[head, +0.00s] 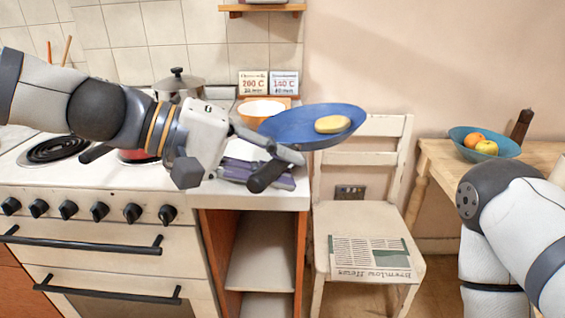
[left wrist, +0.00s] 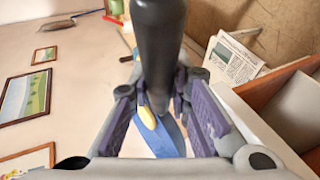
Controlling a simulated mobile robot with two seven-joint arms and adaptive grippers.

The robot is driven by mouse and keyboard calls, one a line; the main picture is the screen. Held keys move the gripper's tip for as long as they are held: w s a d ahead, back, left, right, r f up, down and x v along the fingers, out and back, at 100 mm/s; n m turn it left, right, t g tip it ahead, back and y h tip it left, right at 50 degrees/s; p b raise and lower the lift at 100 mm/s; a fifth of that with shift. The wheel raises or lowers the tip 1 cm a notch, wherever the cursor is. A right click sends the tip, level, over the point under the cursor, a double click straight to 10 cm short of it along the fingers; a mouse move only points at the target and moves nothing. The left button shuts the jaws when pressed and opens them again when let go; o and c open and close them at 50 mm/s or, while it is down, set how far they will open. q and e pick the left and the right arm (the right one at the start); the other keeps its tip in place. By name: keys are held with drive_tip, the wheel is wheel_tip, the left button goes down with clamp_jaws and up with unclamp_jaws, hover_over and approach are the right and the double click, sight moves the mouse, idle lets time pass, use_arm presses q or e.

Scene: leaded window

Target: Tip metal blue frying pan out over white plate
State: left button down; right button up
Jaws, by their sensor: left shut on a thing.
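The metal blue frying pan (head: 290,127) is held in the air between the counter and the chair, roughly level or slightly tilted. A pale yellow oval piece of food (head: 333,124) lies in it. My left gripper (head: 272,152) is shut on the pan's black handle (head: 266,178). In the left wrist view the handle (left wrist: 158,55) runs between the fingers, with the blue pan (left wrist: 166,142) and the yellow food (left wrist: 146,117) beyond. I cannot make out a white plate. My right arm shows at the right, but its gripper is out of view.
A white chair (head: 345,215) with a newspaper (head: 368,257) stands below the pan. A wooden table (head: 432,158) at the right bears a blue bowl of fruit (head: 512,148). The stove (head: 100,215) with a lidded pot (head: 178,84) is at the left.

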use_arm(q)
drive_tip(key=h, duration=0.1)
drive_tip(key=a+n+h, duration=0.1)
drive_tip(key=h, duration=0.1)
drive_tip(key=shift+w+a+f, duration=0.15)
drive_tip(key=shift+a, duration=0.05)
drive_tip(key=w+a+r+n+t+h+b, duration=0.2)
drive_tip(key=a+n+t+h+b, duration=0.3)
drive_tip(key=a+n+h, duration=0.3)
drive_tip(key=shift+w+a+t+h, duration=0.4)
drive_tip(key=shift+a+t+h, duration=0.1)
drive_tip(key=shift+h, duration=0.2)
use_arm(e)
drive_tip(key=s+f+g, duration=0.2)
drive_tip(key=s+f, duration=0.4)
drive_tip(key=shift+s+f+g, duration=0.3)
drive_tip(key=shift+s+g, duration=0.05)
drive_tip(key=shift+g, duration=0.05)
